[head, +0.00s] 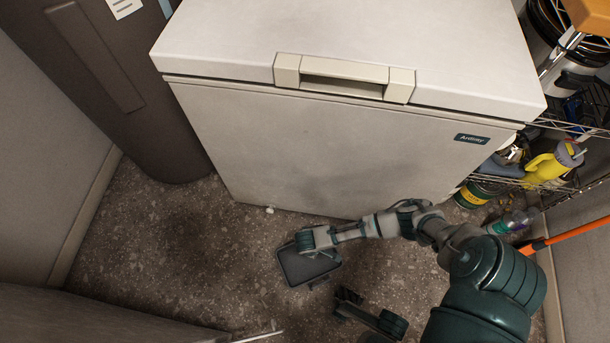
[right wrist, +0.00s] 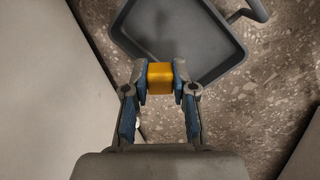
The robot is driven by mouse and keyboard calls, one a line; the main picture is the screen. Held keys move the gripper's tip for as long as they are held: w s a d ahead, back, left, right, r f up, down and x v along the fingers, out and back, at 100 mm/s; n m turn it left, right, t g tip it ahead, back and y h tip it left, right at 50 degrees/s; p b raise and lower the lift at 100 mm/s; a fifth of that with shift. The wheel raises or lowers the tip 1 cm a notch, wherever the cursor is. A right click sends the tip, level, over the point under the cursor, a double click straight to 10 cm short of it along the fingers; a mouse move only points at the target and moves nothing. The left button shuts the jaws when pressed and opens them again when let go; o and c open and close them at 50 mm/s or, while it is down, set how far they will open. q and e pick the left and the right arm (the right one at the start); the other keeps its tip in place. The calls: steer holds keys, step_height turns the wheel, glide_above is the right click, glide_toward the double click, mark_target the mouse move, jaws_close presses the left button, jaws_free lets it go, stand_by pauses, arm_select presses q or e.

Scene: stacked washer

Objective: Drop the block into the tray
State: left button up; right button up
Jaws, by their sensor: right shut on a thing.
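A small yellow-orange block (right wrist: 160,77) is held between the two fingertips of my right gripper (right wrist: 160,82) in the right wrist view. The dark grey tray (right wrist: 192,30) lies beyond the block there, with its raised rim and a looped handle at the right. The block overlaps the tray's near part in that picture; the height between them is hard to judge. In the head view the tray (head: 312,269) is on the floor, partly covered by my right wrist. The block and fingertips are hidden there.
A white chest freezer (head: 320,150) stands close behind the tray. A dark cylindrical appliance (head: 130,80) is at the left. A wire shelf (head: 560,128) with bottles and cans is at the right, beside an orange pole (head: 570,234). Speckled floor (head: 190,245) left of the tray is clear.

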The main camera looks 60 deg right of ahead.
steer(key=shift+d+f, duration=0.2)
steer(key=shift+f, duration=0.1)
steer(key=o, duration=0.8)
steer(key=shift+a, duration=0.15)
steer(key=r, duration=0.4)
steer(key=a+r, duration=0.1)
steer(key=r, duration=0.3)
steer(key=w+r, duration=0.1)
steer(key=r, duration=0.2)
steer(key=shift+a+r, duration=0.4)
